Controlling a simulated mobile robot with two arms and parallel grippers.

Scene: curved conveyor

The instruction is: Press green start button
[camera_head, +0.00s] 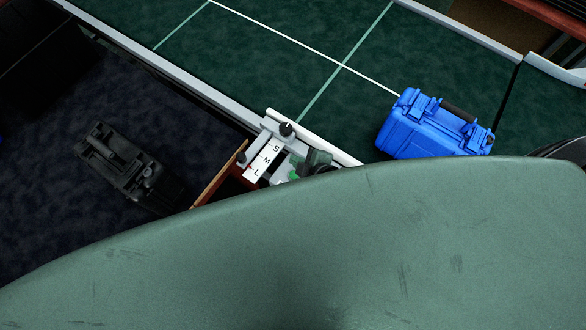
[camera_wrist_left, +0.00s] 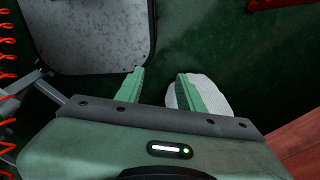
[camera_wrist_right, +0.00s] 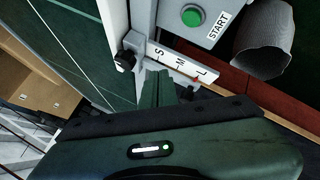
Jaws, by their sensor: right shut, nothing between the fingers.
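In the right wrist view, the round green start button (camera_wrist_right: 192,15) sits on a light grey panel (camera_wrist_right: 172,18) next to a START label (camera_wrist_right: 218,28). My right gripper (camera_wrist_right: 157,75) is shut and empty, its fingertips in front of the S-M-L scale (camera_wrist_right: 178,63) and apart from the button in the picture. In the head view, my right gripper (camera_head: 316,162) shows at the panel by the scale (camera_head: 265,160); a small green patch there may be button or finger. My left gripper (camera_wrist_left: 158,82) is open, with a pale rounded thing (camera_wrist_left: 210,97) behind one finger.
A blue case (camera_head: 433,127) lies on the green conveyor (camera_head: 260,50). A black case (camera_head: 125,165) lies on the dark surface at the left. A black knob (camera_wrist_right: 125,59) and a grey cylinder (camera_wrist_right: 264,42) flank the panel. A large green part of mine hides the lower head view.

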